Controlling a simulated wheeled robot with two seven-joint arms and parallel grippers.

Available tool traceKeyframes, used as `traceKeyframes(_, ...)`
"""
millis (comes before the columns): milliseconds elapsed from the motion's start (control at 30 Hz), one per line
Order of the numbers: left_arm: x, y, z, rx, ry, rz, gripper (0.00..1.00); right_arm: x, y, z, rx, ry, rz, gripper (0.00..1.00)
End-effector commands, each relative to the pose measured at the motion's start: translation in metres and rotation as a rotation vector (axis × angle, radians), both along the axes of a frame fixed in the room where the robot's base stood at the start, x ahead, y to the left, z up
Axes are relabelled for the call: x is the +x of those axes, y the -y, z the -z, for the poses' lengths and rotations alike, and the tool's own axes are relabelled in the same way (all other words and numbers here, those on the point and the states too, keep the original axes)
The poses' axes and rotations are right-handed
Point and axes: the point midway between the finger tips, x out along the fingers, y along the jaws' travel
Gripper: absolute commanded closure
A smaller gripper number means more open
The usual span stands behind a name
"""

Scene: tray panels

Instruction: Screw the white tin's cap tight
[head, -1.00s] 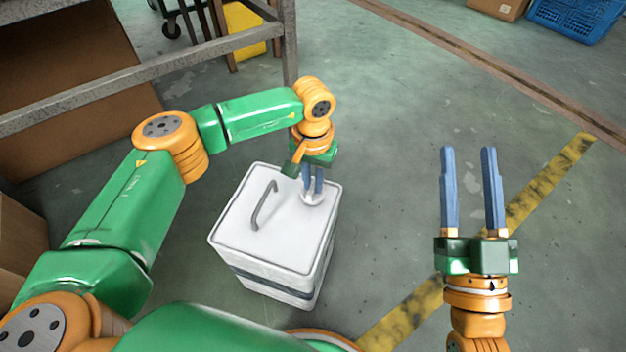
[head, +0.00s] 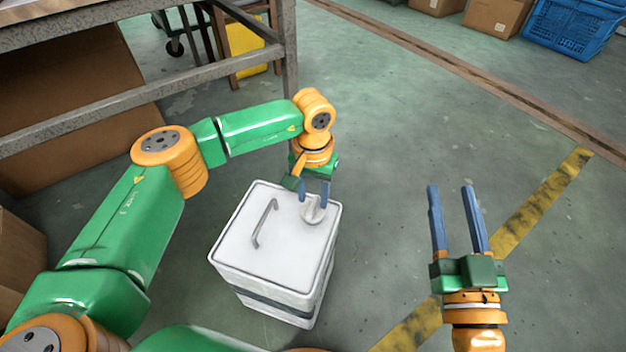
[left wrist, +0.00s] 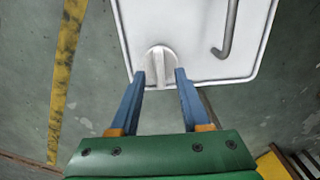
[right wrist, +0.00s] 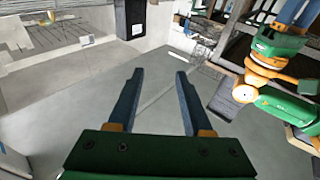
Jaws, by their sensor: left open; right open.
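The white tin (head: 265,240) stands upright on the floor, with a grey bar handle (head: 264,223) on its top. Its round white cap (head: 313,211) sits at the top's far right corner. The cap (left wrist: 159,66) has a raised grip ridge in the left wrist view. My left gripper (head: 312,204) points down at the cap with its jaws open. In the left wrist view its fingertips (left wrist: 160,73) are on either side of the cap's near edge; I cannot tell whether they touch it. My right gripper (head: 450,189) is open and empty, out to the right of the tin.
A grey metal rack (head: 140,95) stands behind my left arm, with a brown panel (head: 75,110) under it. Cardboard boxes (head: 497,15) and a blue crate (head: 572,28) are far back right. The floor right of the tin is clear.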

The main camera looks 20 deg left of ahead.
Motion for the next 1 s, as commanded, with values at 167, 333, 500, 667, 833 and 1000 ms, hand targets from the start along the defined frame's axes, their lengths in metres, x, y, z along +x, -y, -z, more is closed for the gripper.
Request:
traceKeyframes(167,0.000,0.000,-0.024,-0.001,0.001,0.000,0.54,0.001,0.007,0.050,-0.058,-0.276,0.021,0.50)
traceKeyframes(333,0.000,0.000,-0.042,0.000,0.001,0.000,0.54,-0.012,0.016,0.098,-0.109,-0.525,0.039,0.50)
traceKeyframes(500,0.000,0.000,-0.050,-0.001,0.001,0.000,0.54,-0.025,0.022,0.124,-0.136,-0.662,0.049,0.50)
traceKeyframes(667,0.000,0.000,-0.052,-0.001,0.001,0.000,0.54,-0.029,0.023,0.130,-0.143,-0.696,0.051,0.50)
traceKeyframes(833,0.000,0.000,-0.051,-0.001,0.000,0.000,0.54,-0.028,0.023,0.130,-0.142,-0.694,0.051,0.50)
traceKeyframes(1000,0.000,0.000,-0.051,-0.001,0.000,0.000,0.54,-0.028,0.023,0.130,-0.142,-0.693,0.051,0.50)
